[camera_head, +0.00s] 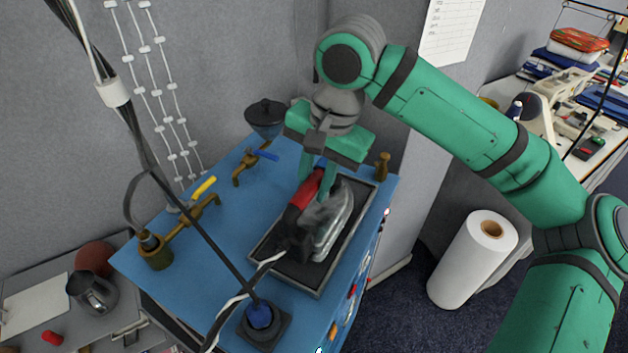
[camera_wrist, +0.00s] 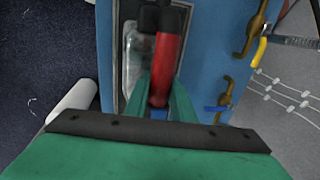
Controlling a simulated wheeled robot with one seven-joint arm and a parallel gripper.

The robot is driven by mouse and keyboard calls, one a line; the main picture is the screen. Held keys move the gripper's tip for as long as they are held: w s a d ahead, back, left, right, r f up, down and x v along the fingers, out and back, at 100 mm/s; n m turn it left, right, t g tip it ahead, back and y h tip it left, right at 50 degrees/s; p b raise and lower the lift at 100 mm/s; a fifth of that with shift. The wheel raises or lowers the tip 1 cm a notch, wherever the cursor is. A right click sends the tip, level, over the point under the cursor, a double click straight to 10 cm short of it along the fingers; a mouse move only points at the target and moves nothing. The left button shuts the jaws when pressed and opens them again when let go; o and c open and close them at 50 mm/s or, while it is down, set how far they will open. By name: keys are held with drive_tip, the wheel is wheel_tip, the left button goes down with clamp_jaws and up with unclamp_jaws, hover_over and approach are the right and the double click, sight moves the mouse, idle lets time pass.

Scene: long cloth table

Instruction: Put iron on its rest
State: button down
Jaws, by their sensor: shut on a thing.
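The iron (camera_head: 331,222) has a grey metal body, a black rear part and a red handle. It is over the dark, shallow rest tray (camera_head: 268,246) on the blue machine top, lying on its side or tilted. Whether it touches the tray is hard to tell. My gripper (camera_head: 313,176) comes down from above and is shut on the red handle near its far end. In the wrist view the red handle (camera_wrist: 167,70) stands between my green fingers, with the metal body (camera_wrist: 138,62) to its left.
The blue top (camera_head: 228,230) also holds brass valves (camera_head: 190,212) with yellow and blue levers, and a dark funnel (camera_head: 265,116). A cable (camera_head: 215,245) crosses in front, with a cord running to the iron. A white roll (camera_head: 465,260) stands on the floor at right.

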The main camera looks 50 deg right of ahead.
drive_tip(key=shift+f, duration=0.3)
drive_tip(key=c, duration=1.4)
unclamp_jaws()
drive_tip(key=shift+c, duration=0.2)
drive_tip(key=shift+f, duration=0.1)
wheel_tip(320, 180, up, 11)
drive_tip(key=s, duration=0.2)
drive_tip(key=shift+d, duration=0.25)
drive_tip(key=shift+f, duration=0.15)
